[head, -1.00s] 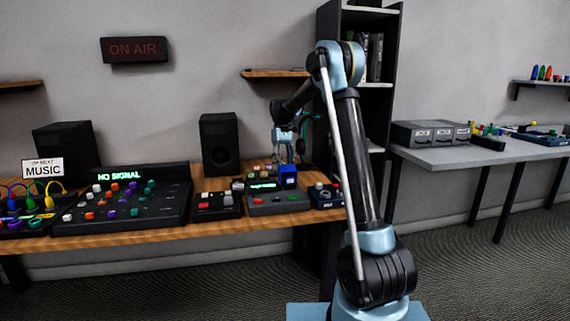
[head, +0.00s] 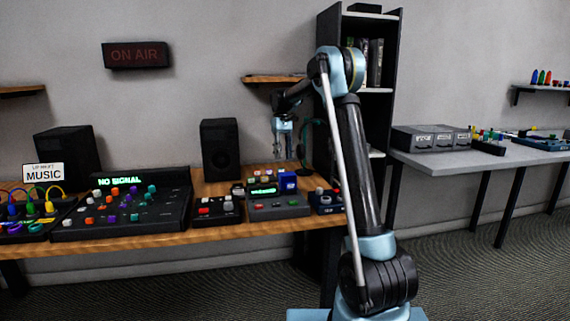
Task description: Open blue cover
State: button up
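The blue cover (head: 287,182) is a small blue block at the back right of a grey device on the wooden desk. It looks low and boxy; at this size I cannot tell whether it is open or shut. My gripper (head: 283,156) points down above and behind the device, clear of the blue cover. Its two fingers show a gap between them with nothing in it. The grey device (head: 275,208) has a lit green display and red and green buttons on its front.
A black mixer (head: 120,221) with coloured knobs and a small button box (head: 217,211) stand to the left. A dark blue box (head: 325,202) with knobs is close on the right. A black speaker (head: 220,148) stands behind. Bare wood (head: 240,233) runs along the front edge.

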jog(key=shift+w+r, duration=0.15)
jog(key=shift+r, duration=0.3)
jog(key=shift+c, duration=0.2)
